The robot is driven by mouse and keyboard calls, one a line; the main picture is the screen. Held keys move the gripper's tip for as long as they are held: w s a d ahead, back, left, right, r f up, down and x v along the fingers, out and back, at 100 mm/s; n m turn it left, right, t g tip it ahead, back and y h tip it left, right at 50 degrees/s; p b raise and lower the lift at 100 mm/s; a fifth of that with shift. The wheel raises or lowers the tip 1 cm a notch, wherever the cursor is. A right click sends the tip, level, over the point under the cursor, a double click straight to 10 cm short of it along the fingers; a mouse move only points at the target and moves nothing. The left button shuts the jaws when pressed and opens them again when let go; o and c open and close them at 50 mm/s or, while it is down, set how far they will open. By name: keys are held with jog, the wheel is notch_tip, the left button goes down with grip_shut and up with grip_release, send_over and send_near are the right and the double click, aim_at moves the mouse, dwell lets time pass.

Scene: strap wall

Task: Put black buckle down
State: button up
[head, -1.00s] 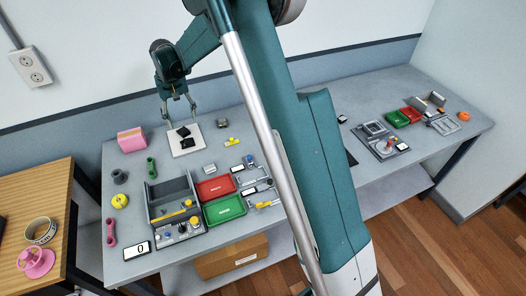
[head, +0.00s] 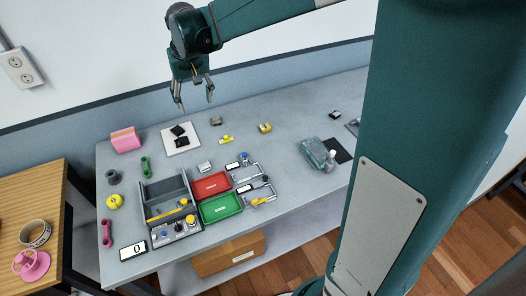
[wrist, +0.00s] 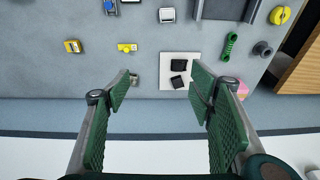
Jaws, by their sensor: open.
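Two black buckle pieces lie on a white square pad at the back left of the grey table. In the head view, one piece (head: 178,130) is near the pad's back and the other (head: 182,142) lies just in front of it. They also show in the wrist view, one piece (wrist: 179,66) and the other (wrist: 178,82) on the white pad (wrist: 194,59). My gripper (head: 196,106) is open and empty, raised above the table's back edge, behind and a little right of the pad. In the wrist view its fingers (wrist: 163,84) are wide apart.
A pink block (head: 126,140) and a green link (head: 146,167) lie left of the pad. A grey piece (head: 216,120) and yellow pieces (head: 265,128) lie to its right. Red (head: 212,186) and green (head: 222,207) trays stand in front. Bare table lies around the pad.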

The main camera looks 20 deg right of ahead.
jog(key=s+d+r+t, duration=0.1)
jog(key=s+d+r, duration=0.15)
jog(key=s, duration=0.55)
jog(key=s+d+r+t, duration=0.1)
jog(key=s+d, duration=0.2)
jog(key=s, duration=0.5)
jog(key=s+d+r+t, duration=0.1)
jog(key=s+d+r, duration=0.15)
jog(key=s, duration=0.55)
jog(key=s+d+f+t, duration=0.1)
jog(key=s+f, duration=0.3)
jog(key=s, duration=0.5)
jog(key=shift+s+d+t, duration=0.25)
jog(key=shift+d+t, duration=0.15)
jog(key=shift+d, duration=0.3)
jog(key=shift+f, duration=0.25)
notch_tip(320, 180, down, 5)
jog(key=b, duration=0.5)
jog(key=shift+r, duration=0.1)
